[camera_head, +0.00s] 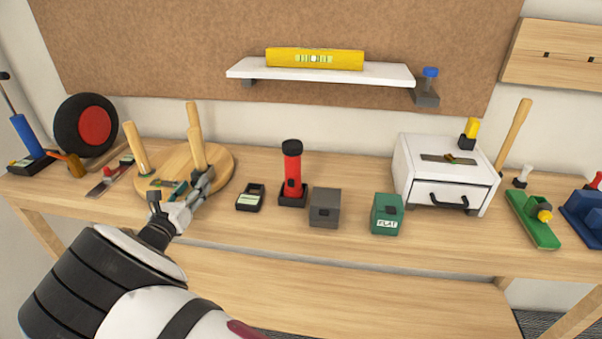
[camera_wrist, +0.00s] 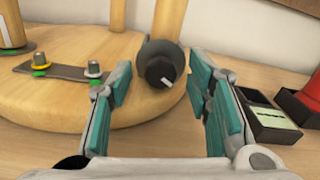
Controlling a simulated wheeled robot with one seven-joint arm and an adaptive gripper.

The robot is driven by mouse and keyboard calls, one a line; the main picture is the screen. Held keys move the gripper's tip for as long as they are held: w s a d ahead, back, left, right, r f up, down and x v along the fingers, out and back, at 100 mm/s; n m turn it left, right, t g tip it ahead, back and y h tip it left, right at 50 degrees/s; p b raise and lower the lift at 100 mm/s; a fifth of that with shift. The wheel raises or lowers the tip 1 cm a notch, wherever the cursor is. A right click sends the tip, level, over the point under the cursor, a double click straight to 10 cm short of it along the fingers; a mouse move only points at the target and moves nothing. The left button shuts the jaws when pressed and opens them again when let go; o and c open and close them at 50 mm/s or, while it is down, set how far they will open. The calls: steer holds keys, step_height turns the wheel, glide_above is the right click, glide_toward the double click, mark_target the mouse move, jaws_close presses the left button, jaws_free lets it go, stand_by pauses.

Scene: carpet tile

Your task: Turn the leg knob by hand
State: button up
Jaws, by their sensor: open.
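A round wooden stool seat (camera_head: 225,158) lies on the bench with its legs pointing up. In the wrist view, a dark knob (camera_wrist: 160,71) with a white pointer mark sits in a grey collar (camera_wrist: 158,50) at the base of one leg (camera_wrist: 168,22). My gripper (camera_head: 182,187) is open at the front of the seat. In the wrist view, the teal-padded fingers of my gripper (camera_wrist: 160,87) stand left and right of the knob, with gaps on both sides. The knob is hidden behind my gripper in the head view.
A dark plate (camera_wrist: 62,72) with two small fittings lies on the seat, left of the knob. A small black device (camera_head: 250,198) and a red flashlight (camera_head: 292,172) stand to the right. A white drawer box (camera_head: 445,175) is farther right.

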steer(key=shift+m, duration=1.1)
steer(key=s+a, duration=0.1)
steer(key=s, duration=1.3)
steer(key=w+d+r+m+g+h, duration=0.2)
steer(key=d+r+m+g, duration=0.1)
steer(key=d, duration=0.7)
steer(key=w+d+r+m+g+h+b, duration=0.1)
steer(key=w+d+r+m+g+h, duration=0.2)
steer(key=d+m, duration=0.3)
steer(key=w+d+r+m+g+h+b, duration=0.1)
steer(key=w+d+r+m+g+h, duration=0.2)
steer(key=d, duration=1.2)
steer(key=shift+r+m+g, duration=0.4)
steer(key=shift+r+m, duration=0.4)
steer(key=shift+m, duration=0.4)
steer(key=shift+w, duration=0.1)
